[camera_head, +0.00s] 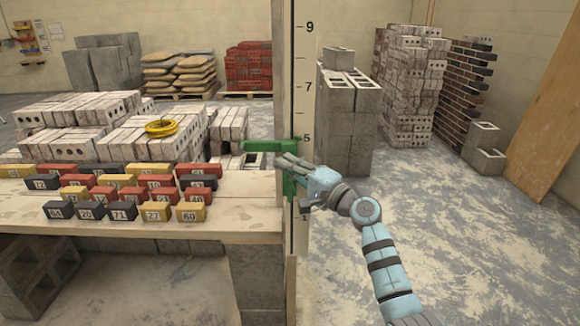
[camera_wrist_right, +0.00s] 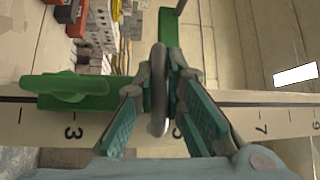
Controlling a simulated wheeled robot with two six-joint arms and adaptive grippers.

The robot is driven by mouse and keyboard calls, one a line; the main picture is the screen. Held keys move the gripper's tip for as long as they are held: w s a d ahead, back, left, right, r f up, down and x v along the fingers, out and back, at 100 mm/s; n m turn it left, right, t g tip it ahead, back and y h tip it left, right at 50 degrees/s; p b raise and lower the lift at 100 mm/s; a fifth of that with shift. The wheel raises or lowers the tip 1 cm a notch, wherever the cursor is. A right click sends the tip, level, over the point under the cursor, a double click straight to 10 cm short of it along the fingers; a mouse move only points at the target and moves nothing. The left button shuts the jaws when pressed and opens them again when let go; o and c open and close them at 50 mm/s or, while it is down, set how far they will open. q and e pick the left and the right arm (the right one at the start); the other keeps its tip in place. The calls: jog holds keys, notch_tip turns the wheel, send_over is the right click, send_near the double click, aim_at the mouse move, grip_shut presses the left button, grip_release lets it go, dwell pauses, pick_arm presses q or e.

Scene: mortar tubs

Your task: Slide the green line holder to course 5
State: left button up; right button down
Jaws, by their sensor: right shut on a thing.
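The green line holder (camera_head: 270,146) sits on the tall pole (camera_head: 300,60) with course numbers. Its flat upper arm points left, level with a point just below the 5 mark. A lower green part shows below my right gripper (camera_head: 287,163), which covers the middle of the holder. In the right wrist view, a green block (camera_wrist_right: 65,92) lies by the 3 mark and a green bar (camera_wrist_right: 168,30) shows at the top. My right gripper (camera_wrist_right: 160,70) is shut on a grey rounded part (camera_wrist_right: 159,95) of the holder, near the 5. My left gripper is out of view.
A wooden bench (camera_head: 235,190) left of the pole bears several numbered coloured blocks, pale bricks and a yellow ring (camera_head: 161,128). Grey concrete blocks (camera_head: 347,110) stand behind the pole on the right. The floor (camera_head: 470,240) at right is clear.

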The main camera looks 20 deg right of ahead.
jog(key=c, duration=1.7)
grip_release()
jog(key=shift+o, duration=0.2)
jog(key=v, duration=1.2)
